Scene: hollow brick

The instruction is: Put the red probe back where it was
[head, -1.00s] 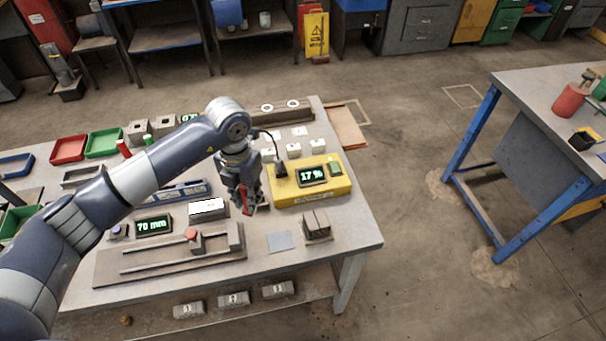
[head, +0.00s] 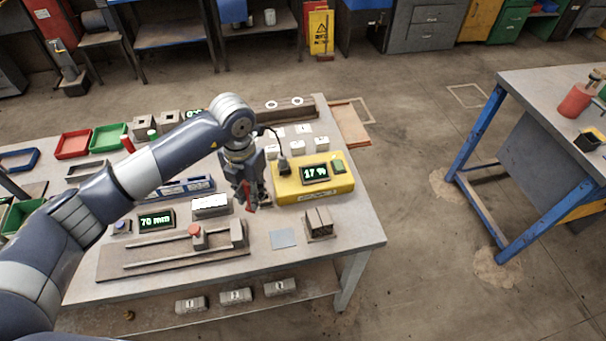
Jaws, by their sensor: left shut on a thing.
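My left gripper (head: 250,203) points down over the table, just left of the yellow box. It is shut on a slim red piece (head: 248,194), which looks like the red probe; the fingers hide most of it. I cannot tell whether its lower end touches the table. The yellow box (head: 325,187) has a display reading 17 %, a small green patch and a black piece (head: 284,167) at its left end. A dark cord runs up from that piece behind my wrist. My right gripper is not in view.
A sliding fixture with a red knob (head: 194,230), a 70 mm display (head: 156,221) and a white-faced block (head: 210,205) lie left of the gripper. A grey block (head: 319,222) and a flat pale square (head: 282,239) lie to the right. Red (head: 73,144) and green trays stand at the back left.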

